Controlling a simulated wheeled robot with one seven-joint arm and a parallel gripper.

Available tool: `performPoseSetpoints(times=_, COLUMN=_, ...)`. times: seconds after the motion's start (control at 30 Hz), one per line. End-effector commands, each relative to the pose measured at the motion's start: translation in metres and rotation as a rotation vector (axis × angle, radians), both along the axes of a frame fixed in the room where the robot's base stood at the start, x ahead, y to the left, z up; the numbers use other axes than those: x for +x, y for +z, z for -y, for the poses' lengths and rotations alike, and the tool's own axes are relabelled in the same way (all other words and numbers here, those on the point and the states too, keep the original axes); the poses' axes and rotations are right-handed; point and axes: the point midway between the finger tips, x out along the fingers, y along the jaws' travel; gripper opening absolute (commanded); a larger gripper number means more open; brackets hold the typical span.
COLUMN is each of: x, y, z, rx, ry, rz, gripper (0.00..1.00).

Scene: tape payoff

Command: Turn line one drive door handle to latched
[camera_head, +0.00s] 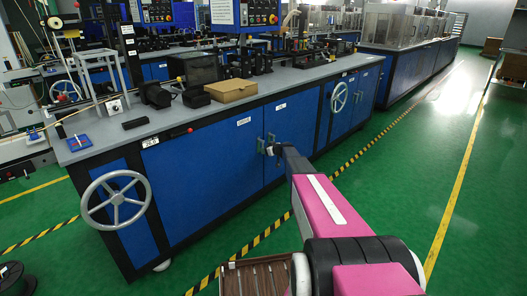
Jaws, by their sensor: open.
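The line one drive doors are blue panels (233,167) in the front of the long grey-topped machine bench. Two small grey door handles (261,145) sit side by side near the seam between the panels. My arm reaches forward from the lower right, and my gripper (273,151) is at the handles, seen from behind and very small. Its jaws are open. I cannot tell whether they touch a handle or are around it. The handle's exact angle is too small to tell and partly hidden by the gripper.
A large grey handwheel (116,200) sticks out at the bench's near left end, and a smaller handwheel (339,97) is farther right. A cardboard box (231,90) lies on the benchtop. Green floor at right is clear.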

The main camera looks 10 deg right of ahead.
Motion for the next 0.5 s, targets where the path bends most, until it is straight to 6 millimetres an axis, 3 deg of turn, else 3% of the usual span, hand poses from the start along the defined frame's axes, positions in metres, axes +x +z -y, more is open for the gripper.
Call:
performPoseSetpoints(times=0.3, x=-0.048, y=0.024, z=0.032, rx=-0.001, ry=-0.002, rz=0.0, gripper=0.43)
performPoseSetpoints(times=0.5, x=-0.059, y=0.03, z=0.042, rx=-0.001, ry=-0.001, rz=0.001, gripper=0.43)
